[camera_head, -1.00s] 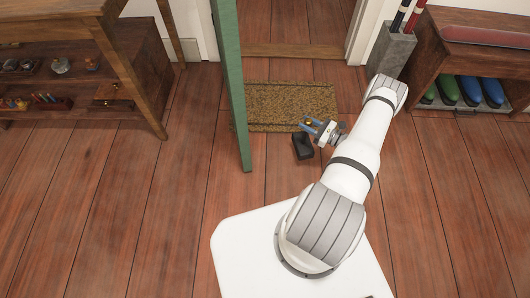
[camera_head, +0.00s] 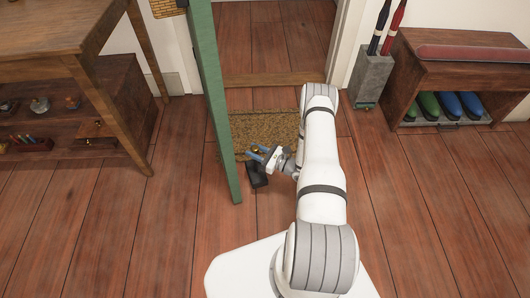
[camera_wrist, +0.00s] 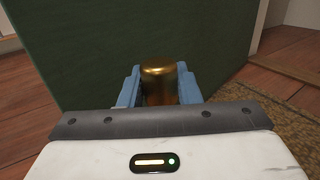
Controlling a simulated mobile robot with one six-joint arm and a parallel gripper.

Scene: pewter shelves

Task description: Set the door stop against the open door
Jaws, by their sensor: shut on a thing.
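The door stop is a black block (camera_head: 258,176) with a brass knob (camera_wrist: 158,84) on top. My gripper (camera_head: 259,154) has blue fingers, which also show in the wrist view (camera_wrist: 158,72), closed on the brass knob from both sides. The open green door (camera_head: 216,110) stands just left of the door stop in the head view and fills much of the wrist view (camera_wrist: 90,50). A small gap shows between the block and the door. I cannot tell whether the block touches the floor. The black block is hidden in the wrist view.
A brown doormat (camera_head: 275,130) lies at the doorway behind the block. A wooden shelf table (camera_head: 75,75) stands left of the door. A grey umbrella stand (camera_head: 371,75) and a shoe bench (camera_head: 450,75) stand at right. The front floor is clear.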

